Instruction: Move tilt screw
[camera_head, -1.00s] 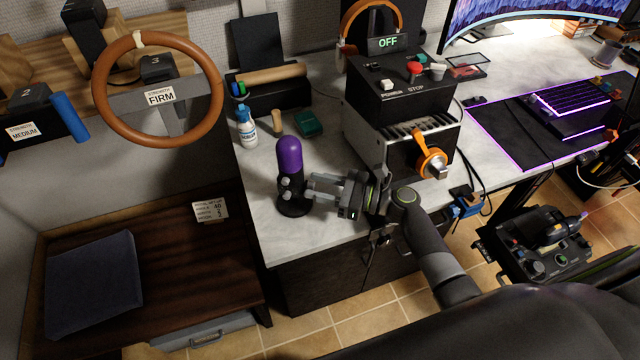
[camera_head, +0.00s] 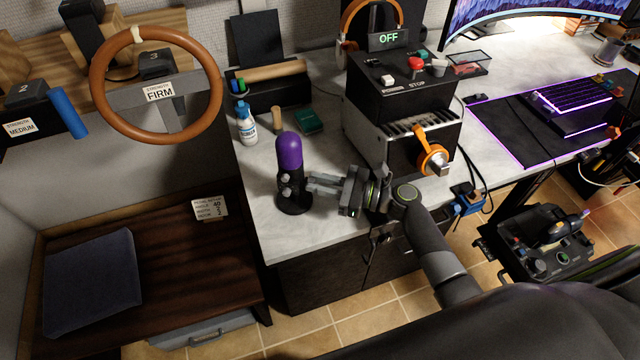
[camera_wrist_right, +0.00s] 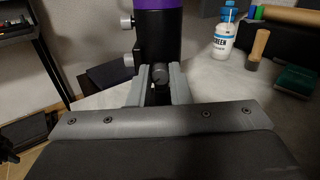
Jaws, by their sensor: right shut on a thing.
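A black microphone-like device with a purple rounded top (camera_head: 289,152) stands upright on a round base at the counter's front left. Two silver knobs (camera_head: 285,178) show on its side, and they also show at the left of its body in the right wrist view (camera_wrist_right: 127,22). A dark round knob (camera_wrist_right: 159,73), which looks like the tilt screw, sits between the fingers of my right gripper (camera_wrist_right: 158,82). That gripper (camera_head: 312,183) comes from the right and is shut on the knob, low on the device's body. My left gripper is not in view.
A white-and-blue bottle (camera_head: 246,125), a wooden-handled tool (camera_head: 277,121) and a green block (camera_head: 308,121) stand behind the device. A black box with an orange lever (camera_head: 432,158) is to its right. A brown steering wheel (camera_head: 101,113) is at left. The counter's front left corner is clear.

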